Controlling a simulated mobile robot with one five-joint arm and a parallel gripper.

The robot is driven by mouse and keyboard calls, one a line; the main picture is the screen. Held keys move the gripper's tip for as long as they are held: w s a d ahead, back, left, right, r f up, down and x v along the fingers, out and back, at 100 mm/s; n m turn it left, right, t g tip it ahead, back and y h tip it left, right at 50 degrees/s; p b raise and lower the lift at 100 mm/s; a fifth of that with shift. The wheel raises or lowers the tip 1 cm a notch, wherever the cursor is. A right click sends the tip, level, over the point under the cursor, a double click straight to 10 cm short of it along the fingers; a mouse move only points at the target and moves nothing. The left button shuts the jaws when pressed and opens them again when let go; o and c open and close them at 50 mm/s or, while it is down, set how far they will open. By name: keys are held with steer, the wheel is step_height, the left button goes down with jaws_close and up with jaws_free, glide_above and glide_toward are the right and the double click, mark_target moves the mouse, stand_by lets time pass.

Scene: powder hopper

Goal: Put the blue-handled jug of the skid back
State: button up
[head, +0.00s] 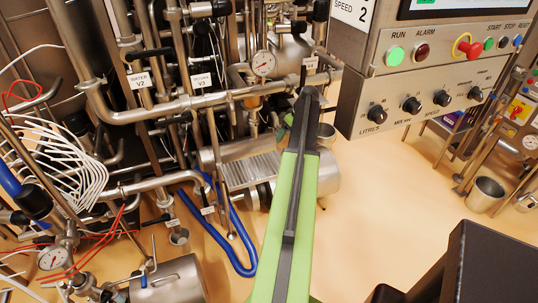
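My green arm with a dark stripe reaches up the middle of the head view. My gripper (288,127) is at its far end, mostly hidden behind the arm, and I cannot make out its fingers. A small round steel rim (327,132) shows just right of the arm's end; whether it is a jug or part of the machine, I cannot tell. No jug with a blue handle shows clearly. A steel bucket-like vessel (486,192) stands on the floor at the right, with no blue handle visible.
The pipework skid (150,110) with gauges and valves fills the left and middle. A blue hose (238,260) loops onto the tan floor. A steel cylinder (170,283) is at the bottom left. The control panel (430,100) hangs at upper right. The floor (385,210) right of my arm is clear.

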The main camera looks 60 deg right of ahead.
mark_target(278, 130)
steer(key=w+a+f+b, duration=0.2)
steer(key=w+f+b, duration=0.5)
steer(key=f+b, duration=0.1)
steer(key=shift+w+a+f, duration=0.3)
steer(key=shift+a+f, duration=0.1)
steer(key=shift+f, duration=0.25)
steer(key=o, duration=1.8)
steer(key=shift+r, duration=0.1)
steer(key=shift+r, duration=0.1)
steer(key=p+v, duration=1.1)
steer(key=v, duration=0.1)
steer(key=shift+r, duration=0.15)
